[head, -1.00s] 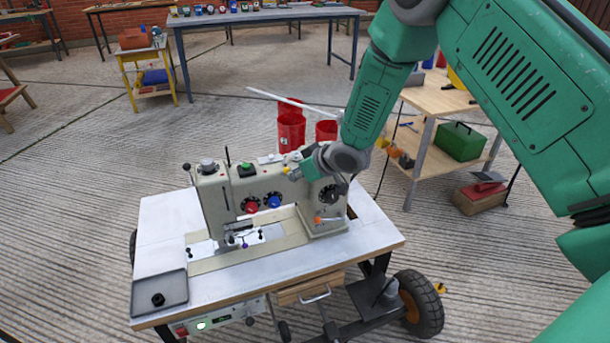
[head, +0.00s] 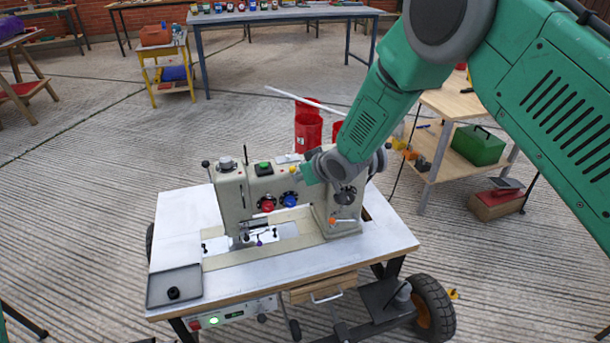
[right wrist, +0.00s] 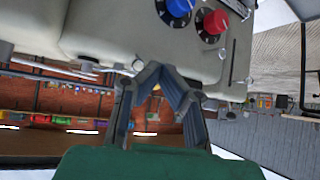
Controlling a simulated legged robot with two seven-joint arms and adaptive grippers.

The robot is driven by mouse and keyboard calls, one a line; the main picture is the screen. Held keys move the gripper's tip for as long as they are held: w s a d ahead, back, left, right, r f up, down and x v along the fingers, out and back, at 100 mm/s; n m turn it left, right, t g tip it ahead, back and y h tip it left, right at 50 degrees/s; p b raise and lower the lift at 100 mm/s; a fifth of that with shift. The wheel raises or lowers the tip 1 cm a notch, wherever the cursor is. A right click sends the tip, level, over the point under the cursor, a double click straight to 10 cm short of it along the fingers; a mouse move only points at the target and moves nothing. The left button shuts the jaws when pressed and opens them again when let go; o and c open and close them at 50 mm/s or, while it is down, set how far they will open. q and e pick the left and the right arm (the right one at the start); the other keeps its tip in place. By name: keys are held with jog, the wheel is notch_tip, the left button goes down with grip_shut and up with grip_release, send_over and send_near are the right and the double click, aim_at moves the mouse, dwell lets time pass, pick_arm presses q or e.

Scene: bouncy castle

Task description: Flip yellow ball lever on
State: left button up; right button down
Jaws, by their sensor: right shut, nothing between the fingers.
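The grey-beige sewing machine (head: 240,195) stands on a white-topped wheeled table. A small yellow ball (head: 292,170) shows at the top edge of the machine, right of the green button (head: 263,168). My right gripper (head: 303,174) is at the machine's top, close beside the yellow ball; I cannot tell whether they touch. In the right wrist view its fingers (right wrist: 157,72) meet at the tips, shut and empty, by the machine's body (right wrist: 100,35). A yellowish patch shows between the finger links there; its identity is unclear. The lever's stem and position are hidden. My left gripper is out of view.
Red and blue knobs (head: 289,199) sit on the machine's front. A grey tray (head: 175,288) lies at the table's front left corner. Red buckets (head: 308,130) stand behind the machine. A wooden shelf unit with a green box (head: 478,146) stands at the right.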

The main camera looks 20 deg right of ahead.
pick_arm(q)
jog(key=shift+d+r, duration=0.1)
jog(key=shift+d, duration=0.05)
pick_arm(e)
jog(key=shift+d, duration=0.2)
pick_arm(q)
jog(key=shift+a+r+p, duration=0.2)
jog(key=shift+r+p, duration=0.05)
jog(key=shift+p, duration=0.1)
pick_arm(e)
jog(key=shift+w+d, duration=0.1)
jog(key=shift+d, duration=0.2)
jog(key=shift+d, duration=0.2)
